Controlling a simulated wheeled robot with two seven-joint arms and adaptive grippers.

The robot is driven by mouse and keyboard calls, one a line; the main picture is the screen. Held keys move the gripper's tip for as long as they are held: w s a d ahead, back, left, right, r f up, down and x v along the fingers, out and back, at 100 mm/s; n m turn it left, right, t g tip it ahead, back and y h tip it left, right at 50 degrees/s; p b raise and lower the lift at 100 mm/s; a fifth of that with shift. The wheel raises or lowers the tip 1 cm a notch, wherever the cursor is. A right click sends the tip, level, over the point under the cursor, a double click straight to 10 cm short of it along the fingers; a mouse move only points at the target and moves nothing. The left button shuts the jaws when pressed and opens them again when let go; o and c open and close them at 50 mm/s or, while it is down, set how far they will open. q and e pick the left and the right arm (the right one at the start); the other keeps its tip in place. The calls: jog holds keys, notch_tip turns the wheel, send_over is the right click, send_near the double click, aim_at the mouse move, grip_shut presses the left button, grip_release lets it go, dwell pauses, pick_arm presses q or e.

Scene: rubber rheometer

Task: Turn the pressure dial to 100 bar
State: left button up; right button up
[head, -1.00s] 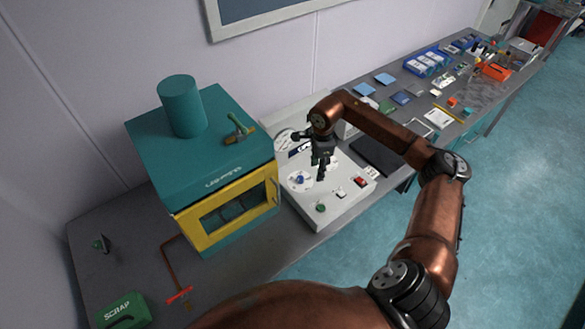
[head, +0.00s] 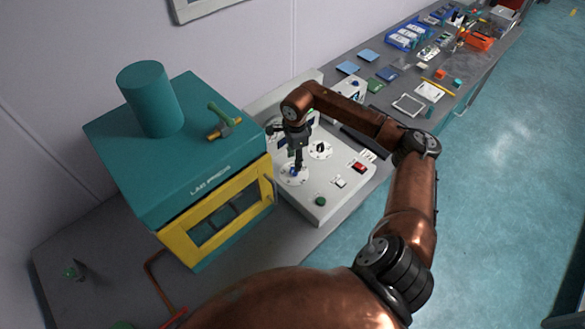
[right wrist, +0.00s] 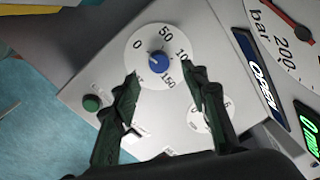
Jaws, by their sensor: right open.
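The pressure dial is a blue knob (right wrist: 159,62) on a round white plate (right wrist: 140,48) marked 0, 50, 100 and 150. A small pale mark shows on the knob's upper left, towards the 0 side. In the head view the blue knob (head: 293,172) is partly hidden by my right gripper (head: 297,167), which points down at it. In the right wrist view my right gripper (right wrist: 159,70) is open, with its fingertips to either side of the knob. I cannot tell if they touch it. My left gripper is out of view.
A pressure gauge (right wrist: 287,35) marked bar with a red needle and lit displays (right wrist: 258,82) stand beside the dial. The panel also has a second dial (head: 320,149), a red switch (head: 359,168) and a green button (head: 320,201). The teal lab press (head: 190,160) stands close at left.

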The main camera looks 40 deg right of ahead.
jog(key=shift+d+f+p, duration=0.1)
jog(key=shift+f+p, duration=0.25)
jog(key=shift+f, duration=2.75)
grip_shut()
